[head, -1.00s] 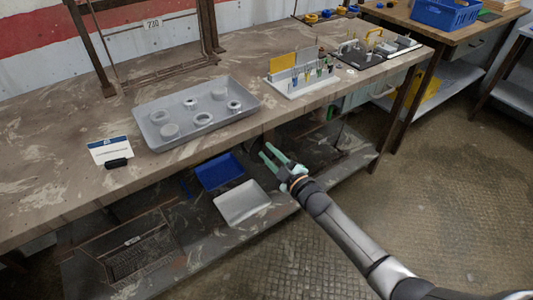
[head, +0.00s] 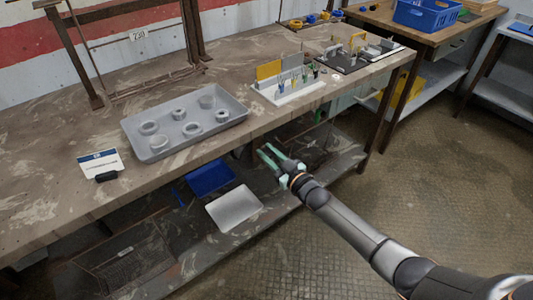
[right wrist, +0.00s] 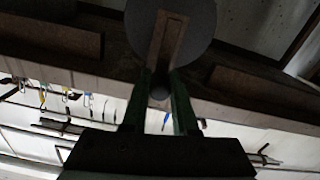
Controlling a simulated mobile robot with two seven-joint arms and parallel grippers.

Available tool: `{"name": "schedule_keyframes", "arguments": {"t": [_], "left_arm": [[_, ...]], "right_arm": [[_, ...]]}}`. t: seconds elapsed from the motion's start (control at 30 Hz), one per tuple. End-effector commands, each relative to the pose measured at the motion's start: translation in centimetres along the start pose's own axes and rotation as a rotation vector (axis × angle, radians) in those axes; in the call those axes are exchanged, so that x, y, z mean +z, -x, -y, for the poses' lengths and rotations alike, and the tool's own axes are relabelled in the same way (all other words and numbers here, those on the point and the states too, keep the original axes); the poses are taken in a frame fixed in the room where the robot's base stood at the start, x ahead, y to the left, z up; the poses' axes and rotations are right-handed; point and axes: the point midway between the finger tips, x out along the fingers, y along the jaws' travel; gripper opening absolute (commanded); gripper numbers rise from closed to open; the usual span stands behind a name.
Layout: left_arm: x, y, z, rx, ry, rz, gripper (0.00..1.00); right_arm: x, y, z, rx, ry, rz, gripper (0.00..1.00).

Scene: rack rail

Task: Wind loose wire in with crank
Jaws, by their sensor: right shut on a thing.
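My right gripper (head: 264,149) reaches in under the front edge of the workbench, its two pale green fingers pointing up and left. In the right wrist view, the fingers (right wrist: 159,85) are closed about a small round knob (right wrist: 158,94). Just beyond the knob is a grey disc (right wrist: 200,25) with a flat brown bar (right wrist: 168,40) across it, which looks like the crank. The crank is hidden under the bench edge in the head view. I cannot make out the loose wire. My left gripper is not in view.
The bench (head: 60,205) carries a grey tray (head: 160,156) of round parts, a small sign (head: 100,163) and a tool rack (head: 290,95). Below are a blue bin (head: 210,178) and a white bin (head: 234,207) on the lower shelf. The floor (head: 440,200) at right is open.

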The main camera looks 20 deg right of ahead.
Motion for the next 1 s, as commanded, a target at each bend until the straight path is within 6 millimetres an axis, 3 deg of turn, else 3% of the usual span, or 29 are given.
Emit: {"name": "schedule_keyframes", "arguments": {"t": [0.43, 0.47, 0.7, 1.0], "left_arm": [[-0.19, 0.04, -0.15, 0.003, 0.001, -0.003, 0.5], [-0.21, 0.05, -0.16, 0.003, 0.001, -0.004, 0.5], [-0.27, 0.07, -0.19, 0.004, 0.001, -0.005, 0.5], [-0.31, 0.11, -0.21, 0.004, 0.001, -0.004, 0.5]], "right_arm": [[0.01, 0.01, -0.21, 0.002, -0.009, 0.0, 0.0], [0.02, 0.01, -0.21, 0.002, -0.009, 0.001, 0.29], [0.02, 0.01, -0.14, 0.001, -0.008, 0.001, 0.56], [0.02, 0.18, -0.08, 0.0, -0.009, 0.001, 0.57]]}}
